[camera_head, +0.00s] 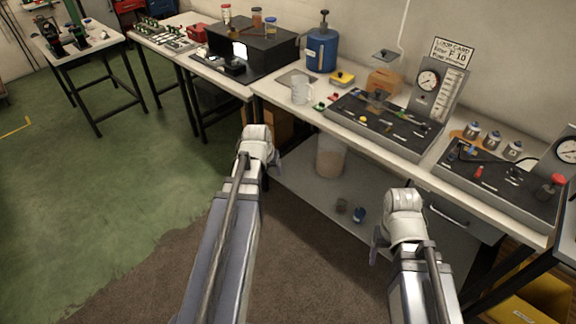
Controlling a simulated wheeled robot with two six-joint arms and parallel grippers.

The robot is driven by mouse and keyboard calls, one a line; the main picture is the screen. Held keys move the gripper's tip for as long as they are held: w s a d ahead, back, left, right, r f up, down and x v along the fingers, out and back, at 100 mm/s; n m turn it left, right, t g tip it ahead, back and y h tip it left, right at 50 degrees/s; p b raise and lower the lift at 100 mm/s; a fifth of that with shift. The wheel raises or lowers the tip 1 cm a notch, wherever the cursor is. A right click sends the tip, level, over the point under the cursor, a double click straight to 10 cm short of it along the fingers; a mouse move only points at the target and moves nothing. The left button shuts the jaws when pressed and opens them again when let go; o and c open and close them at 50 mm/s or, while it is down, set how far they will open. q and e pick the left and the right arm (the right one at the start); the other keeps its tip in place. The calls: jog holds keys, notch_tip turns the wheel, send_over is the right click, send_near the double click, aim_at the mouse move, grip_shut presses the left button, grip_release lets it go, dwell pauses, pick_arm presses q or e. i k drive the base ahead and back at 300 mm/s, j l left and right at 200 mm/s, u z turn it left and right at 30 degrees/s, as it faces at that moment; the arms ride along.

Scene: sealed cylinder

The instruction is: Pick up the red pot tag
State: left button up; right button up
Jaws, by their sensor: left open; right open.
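My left gripper (276,163) is open, in front of the bench edge, below and left of the red piece. My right gripper (376,246) is open, lower and further right, in front of the lower shelf. Both are partly hidden behind their own wrists, and neither touches anything.
A dark panel with a gauge (428,80) is to the right. A lower shelf (310,190) holds a bucket. The green floor at left is open.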

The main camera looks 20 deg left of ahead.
aim_at(334, 97)
jog(key=i+j+z, duration=0.3)
jog(key=i+j, duration=0.15)
jog(key=i+j+z, duration=0.15)
jog(key=j, duration=0.25)
jog(key=i+j+z, duration=0.3)
jog(key=j, duration=0.4)
jog(key=i+j+z, duration=0.15)
jog(key=i+j, duration=0.15)
jog(key=i+j+z, duration=0.15)
jog(key=j, duration=0.3)
